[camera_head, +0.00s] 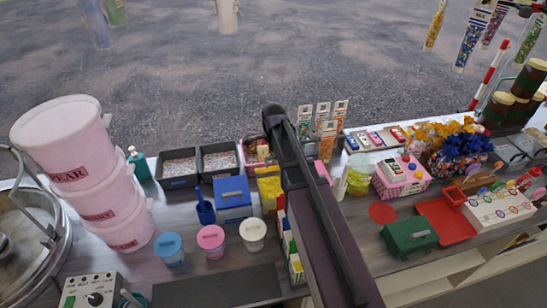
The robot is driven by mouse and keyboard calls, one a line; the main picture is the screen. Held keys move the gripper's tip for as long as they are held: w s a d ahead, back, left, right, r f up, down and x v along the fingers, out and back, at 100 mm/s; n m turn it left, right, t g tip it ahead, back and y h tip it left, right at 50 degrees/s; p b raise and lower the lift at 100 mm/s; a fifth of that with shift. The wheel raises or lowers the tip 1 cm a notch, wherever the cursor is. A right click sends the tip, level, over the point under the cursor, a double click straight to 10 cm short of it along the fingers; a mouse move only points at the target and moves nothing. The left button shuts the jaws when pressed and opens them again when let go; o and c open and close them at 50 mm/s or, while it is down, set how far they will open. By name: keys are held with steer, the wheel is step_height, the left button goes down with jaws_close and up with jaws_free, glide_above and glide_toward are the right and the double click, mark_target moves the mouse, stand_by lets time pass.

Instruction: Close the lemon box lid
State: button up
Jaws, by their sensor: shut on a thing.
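A yellow box (269,189), which I take to be the lemon box, stands on the counter just left of my arm, beside a blue lidded box. Its right side is partly hidden by my arm, and a grey strip shows near its top. I cannot tell how far its lid is open. My dark arm crosses the middle of the view from the bottom edge to its upper end near the counter's back. My gripper cannot be made out; it seems hidden behind the arm.
The blue box (232,199) and a blue scoop (205,210) stand left of the yellow box. Three lidded tubs line the front, including a pink one (211,240). Stacked pink buckets (85,170) stand far left. A green box (408,237) and red tray (447,222) are right.

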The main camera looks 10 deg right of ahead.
steer(key=shift+s+f+b, duration=0.4)
steer(key=shift+s, duration=0.35)
steer(key=shift+s+f+b, duration=0.35)
steer(key=shift+s+f, duration=0.05)
steer(key=shift+s, duration=0.3)
steer(key=shift+f, duration=0.1)
steer(key=shift+s+f+b, duration=1.15)
steer(key=shift+s+b, duration=0.05)
steer(key=shift+b, duration=0.05)
steer(key=shift+c, duration=0.2)
steer(key=shift+f, duration=0.1)
steer(key=shift+s+f+b, duration=0.4)
steer(key=shift+f+b, duration=0.3)
steer(key=shift+b, duration=0.05)
steer(key=shift+s+f+b, duration=0.4)
steer(key=shift+f+b, duration=0.3)
steer(key=shift+b, duration=0.05)
steer(key=shift+c, duration=0.2)
steer(key=o, duration=0.8)
